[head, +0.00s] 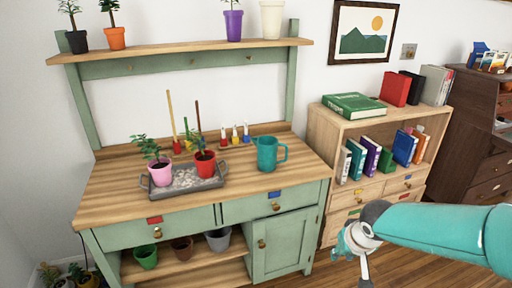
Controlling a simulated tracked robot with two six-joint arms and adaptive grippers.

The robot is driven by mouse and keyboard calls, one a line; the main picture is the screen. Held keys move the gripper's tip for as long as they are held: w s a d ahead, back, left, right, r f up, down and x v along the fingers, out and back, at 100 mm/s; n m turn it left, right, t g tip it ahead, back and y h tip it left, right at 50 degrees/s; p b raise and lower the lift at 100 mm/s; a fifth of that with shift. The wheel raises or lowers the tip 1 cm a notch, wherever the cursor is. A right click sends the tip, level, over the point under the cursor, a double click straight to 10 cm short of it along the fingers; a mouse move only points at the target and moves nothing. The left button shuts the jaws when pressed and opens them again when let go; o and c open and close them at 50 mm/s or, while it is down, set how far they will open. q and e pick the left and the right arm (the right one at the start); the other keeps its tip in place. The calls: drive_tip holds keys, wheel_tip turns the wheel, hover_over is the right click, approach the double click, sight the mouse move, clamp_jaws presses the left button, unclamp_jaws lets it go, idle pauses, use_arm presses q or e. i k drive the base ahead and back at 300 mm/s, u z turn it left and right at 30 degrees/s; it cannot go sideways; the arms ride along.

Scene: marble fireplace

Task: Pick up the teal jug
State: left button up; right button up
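The teal jug (267,153) stands upright on the wooden top of the green potting bench (112,205), towards its right side. Its handle points right. My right arm comes in from the right, and my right gripper (358,258) is low in the picture, in front of and to the right of the bench, well apart from the jug. Its fingers are small and partly cut off by the lower edge, so I cannot tell whether they are open. My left gripper is not in view.
Left of the jug, a grey tray (187,183) of pebbles holds a pink pot (160,173) and a red pot (205,165). Small bottles (235,133) stand behind. A shelf (180,50) with pots hangs above. A bookcase (335,190) stands right of the bench.

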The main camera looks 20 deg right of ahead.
sight(269, 154)
drive_tip(key=i, duration=1.25)
drive_tip(key=z, duration=0.05)
